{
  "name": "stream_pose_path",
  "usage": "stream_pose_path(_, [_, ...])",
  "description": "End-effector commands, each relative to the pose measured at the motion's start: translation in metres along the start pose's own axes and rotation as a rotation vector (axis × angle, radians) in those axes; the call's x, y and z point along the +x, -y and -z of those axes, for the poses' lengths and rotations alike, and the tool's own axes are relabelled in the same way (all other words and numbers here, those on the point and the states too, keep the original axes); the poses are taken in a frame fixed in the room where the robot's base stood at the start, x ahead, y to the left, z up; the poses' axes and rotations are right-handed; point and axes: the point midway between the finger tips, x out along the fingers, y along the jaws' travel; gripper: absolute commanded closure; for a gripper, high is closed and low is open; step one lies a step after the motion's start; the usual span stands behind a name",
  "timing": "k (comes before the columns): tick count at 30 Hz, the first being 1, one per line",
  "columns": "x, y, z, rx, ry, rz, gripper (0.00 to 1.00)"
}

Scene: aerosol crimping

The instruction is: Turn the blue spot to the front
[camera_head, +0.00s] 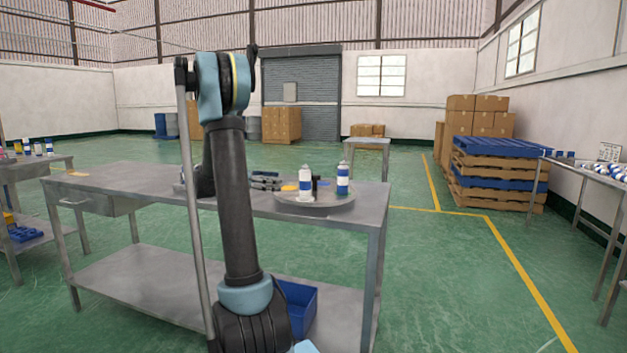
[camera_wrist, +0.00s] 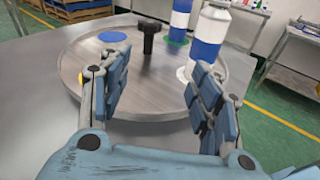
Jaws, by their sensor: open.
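A round grey turntable (camera_head: 315,208) sits on the metal table, with a black upright knob (camera_wrist: 150,38) at its middle. The flat blue spot (camera_wrist: 112,36) is bare and lies at the left of the wrist view; in the head view it is on the far side, behind the knob. A white can with a blue band (camera_head: 305,186) stands on a white spot (camera_wrist: 182,74). A blue can with white bands (camera_head: 343,179) stands on a green spot (camera_wrist: 176,42). A yellow spot (camera_wrist: 196,106) is partly hidden by a finger. My gripper (camera_wrist: 162,75) is open and empty over the turntable's near edge, short of the knob.
The metal table (camera_head: 130,180) is mostly clear to the left. A blue bin (camera_head: 298,305) sits on its lower shelf. Another table with cans (camera_head: 600,168) stands at the right, and pallets with blue tops (camera_head: 500,148) stand beyond. The two cans rise beside the knob.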

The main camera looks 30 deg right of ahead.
Motion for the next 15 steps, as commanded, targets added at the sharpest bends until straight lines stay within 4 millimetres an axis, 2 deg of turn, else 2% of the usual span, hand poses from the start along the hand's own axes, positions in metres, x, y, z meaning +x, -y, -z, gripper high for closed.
stream_pose_path(3, [0.001, -0.017, 0.002, -0.056, 0.069, 0.015, 0.42])
stream_pose_path(6, [0.001, -0.025, 0.003, -0.088, 0.109, 0.025, 0.42])
stream_pose_path(11, [0.003, -0.031, 0.003, -0.111, 0.138, 0.034, 0.42])
stream_pose_path(15, [0.014, -0.031, 0.001, -0.113, 0.141, 0.036, 0.42])
